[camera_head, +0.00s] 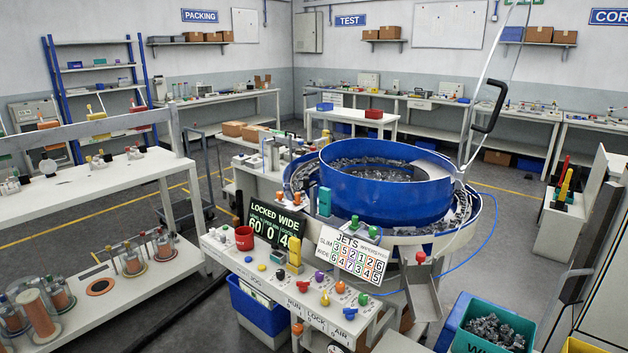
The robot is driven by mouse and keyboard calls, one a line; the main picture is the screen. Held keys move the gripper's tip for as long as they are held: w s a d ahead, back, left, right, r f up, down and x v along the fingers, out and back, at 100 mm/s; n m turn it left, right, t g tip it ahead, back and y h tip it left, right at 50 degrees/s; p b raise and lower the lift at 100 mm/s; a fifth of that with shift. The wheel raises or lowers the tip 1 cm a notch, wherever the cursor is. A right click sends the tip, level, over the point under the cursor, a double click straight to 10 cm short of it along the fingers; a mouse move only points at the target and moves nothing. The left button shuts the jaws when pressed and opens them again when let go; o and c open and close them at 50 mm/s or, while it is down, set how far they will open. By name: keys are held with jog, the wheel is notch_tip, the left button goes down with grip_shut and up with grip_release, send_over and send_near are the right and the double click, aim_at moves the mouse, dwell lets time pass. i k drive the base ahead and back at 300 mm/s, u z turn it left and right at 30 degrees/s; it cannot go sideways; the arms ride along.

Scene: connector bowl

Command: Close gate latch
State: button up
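No part that I can clearly tell is the gate latch shows. A blue bowl feeder (385,208) with metal parts in it stands at the centre. A thin white frame (472,125) rises at its right side, with a black loop handle (490,106) on it. I cannot tell whether this frame is the gate. A control bench (300,305) in front of the bowl carries several coloured knobs and a yellow upright piece (294,254). A sloped grey chute (422,293) sits at its right. My gripper is not in view.
A blue bin (260,310) stands under the bench. A teal bin (495,330) of metal parts stands front right. A white shelf table (80,195) fills the left; open floor lies between.

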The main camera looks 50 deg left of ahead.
aim_at(307, 186)
jog(key=k, duration=0.75)
jog(key=u, duration=1)
jog(key=i, duration=0.2)
jog(key=u, duration=0.1)
